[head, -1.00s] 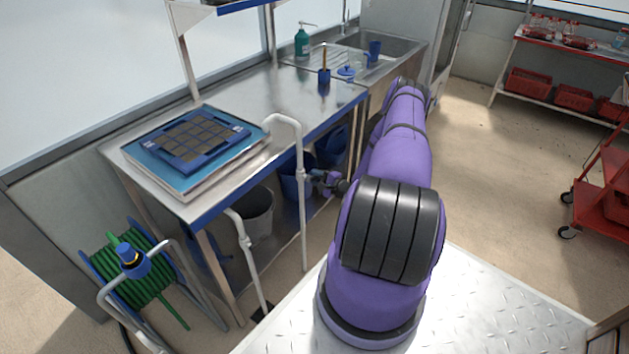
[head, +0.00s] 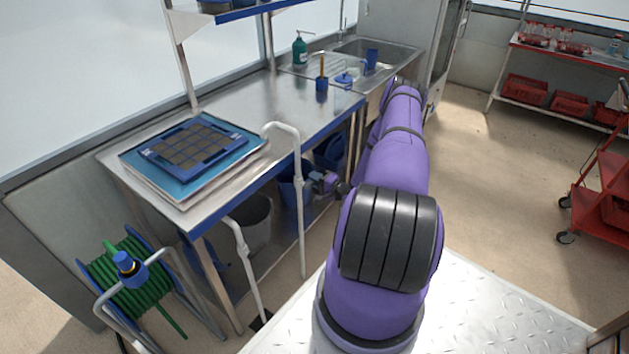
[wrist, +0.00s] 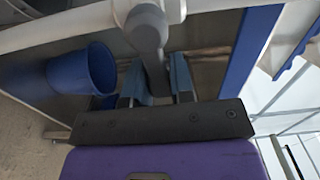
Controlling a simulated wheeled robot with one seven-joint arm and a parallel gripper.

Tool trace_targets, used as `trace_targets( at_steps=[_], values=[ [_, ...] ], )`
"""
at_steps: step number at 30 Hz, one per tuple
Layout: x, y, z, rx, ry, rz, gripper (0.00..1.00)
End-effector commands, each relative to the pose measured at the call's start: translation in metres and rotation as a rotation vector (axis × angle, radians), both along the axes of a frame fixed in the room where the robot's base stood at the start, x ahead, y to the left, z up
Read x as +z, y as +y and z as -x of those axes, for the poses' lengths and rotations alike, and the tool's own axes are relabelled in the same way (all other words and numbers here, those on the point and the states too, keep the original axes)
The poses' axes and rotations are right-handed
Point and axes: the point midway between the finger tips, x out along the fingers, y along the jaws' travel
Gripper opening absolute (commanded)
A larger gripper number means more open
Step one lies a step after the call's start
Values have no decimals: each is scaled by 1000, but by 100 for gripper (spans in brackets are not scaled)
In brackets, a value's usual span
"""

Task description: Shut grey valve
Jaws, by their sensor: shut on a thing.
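The grey valve (wrist: 148,28) shows in the wrist view as a round knob with a lever running down from it, on a pale pipe (wrist: 70,25). My gripper (wrist: 156,76) has its two blue fingers shut on the lever, one on each side. In the head view, my gripper (head: 317,184) is low beside the upright white pipe (head: 300,200), below the bench's blue edge. The valve is too small and too covered there to make out its lever angle.
A steel bench (head: 255,105) with a seed tray (head: 190,145) stands above and left. A blue bucket (wrist: 82,70) is close left in the wrist view. A grey bin (head: 250,225) and a green hose reel (head: 130,285) are lower left. The floor at right is clear before a red trolley (head: 605,190).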

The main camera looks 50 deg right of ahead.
Motion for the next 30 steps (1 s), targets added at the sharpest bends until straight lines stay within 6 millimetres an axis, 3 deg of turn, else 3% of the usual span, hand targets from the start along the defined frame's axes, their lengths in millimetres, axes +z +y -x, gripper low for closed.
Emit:
trace_targets(
  at_steps=[8, 9, 12, 23, 30],
  values=[
    [-1, 0, 2, -1, 3, 0, 0],
    [-1, 0, 2, -1, 3, 0, 31],
    [-1, 0, 1, -1, 2, 0, 48],
    [0, -1, 7, -1, 1, -1, 48],
    [0, -5, 46, -3, 2, -1, 48]
  ],
)
